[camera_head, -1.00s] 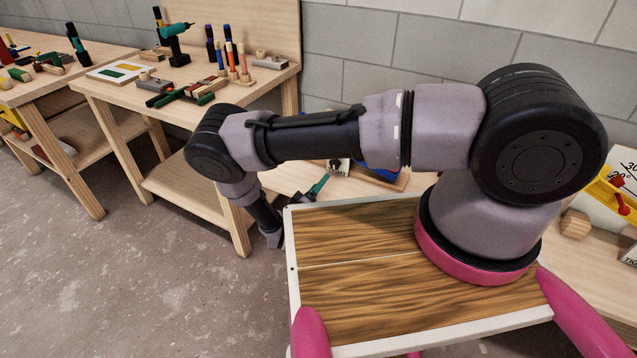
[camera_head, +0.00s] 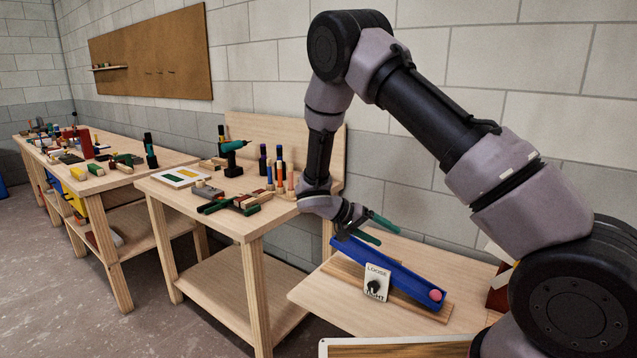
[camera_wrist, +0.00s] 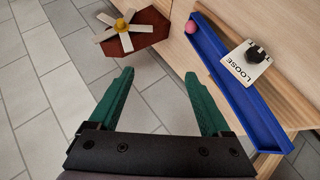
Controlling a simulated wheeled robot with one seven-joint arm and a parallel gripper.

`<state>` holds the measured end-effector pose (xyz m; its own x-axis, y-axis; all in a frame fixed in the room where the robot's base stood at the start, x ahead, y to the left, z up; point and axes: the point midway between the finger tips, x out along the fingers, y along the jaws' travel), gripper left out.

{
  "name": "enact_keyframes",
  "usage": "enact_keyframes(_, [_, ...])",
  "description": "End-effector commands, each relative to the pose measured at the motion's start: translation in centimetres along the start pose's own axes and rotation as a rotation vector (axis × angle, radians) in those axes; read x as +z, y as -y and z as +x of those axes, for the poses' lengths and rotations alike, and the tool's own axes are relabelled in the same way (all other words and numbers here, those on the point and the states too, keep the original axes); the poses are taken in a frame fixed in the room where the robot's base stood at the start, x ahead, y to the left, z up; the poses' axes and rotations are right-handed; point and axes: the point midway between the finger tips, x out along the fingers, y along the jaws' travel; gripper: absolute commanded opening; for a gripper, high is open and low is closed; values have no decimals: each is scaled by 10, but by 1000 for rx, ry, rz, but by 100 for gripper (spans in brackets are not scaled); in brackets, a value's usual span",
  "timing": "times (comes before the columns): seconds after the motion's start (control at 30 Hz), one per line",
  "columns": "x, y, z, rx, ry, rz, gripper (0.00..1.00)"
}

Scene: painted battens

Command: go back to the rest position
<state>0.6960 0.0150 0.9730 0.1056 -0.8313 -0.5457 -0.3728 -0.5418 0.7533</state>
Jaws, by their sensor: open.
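My gripper (camera_head: 373,230) is raised at the end of my folded arm, above the left end of the low bench on the right. Its two green fingers are spread apart with nothing between them. In the wrist view my gripper (camera_wrist: 165,100) also shows open and empty, with grey floor tiles and the wooden bench edge beyond the fingers.
A blue trough (camera_head: 401,272) holding a pink ball (camera_head: 435,295) lies on the low bench (camera_head: 330,290), beside a white LOOSE dial plate (camera_head: 376,283). A workbench (camera_head: 240,222) with a drill (camera_head: 233,155) and tools stands left. A fan-like wheel (camera_wrist: 122,28) shows in the wrist view.

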Motion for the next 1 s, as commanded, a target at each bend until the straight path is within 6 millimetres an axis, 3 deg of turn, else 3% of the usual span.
enact_keyframes(0.03, [-7,-22,-7,-40,53,16,82])
enact_keyframes(0.2, [-14,-85,-27,-189,209,39,82])
enact_keyframes(0.5, [-10,-191,-63,-509,359,96,82])
enact_keyframes(0.77, [7,-275,-96,-799,343,169,82])
enact_keyframes(1.0, [34,-339,-126,-1031,212,251,82])
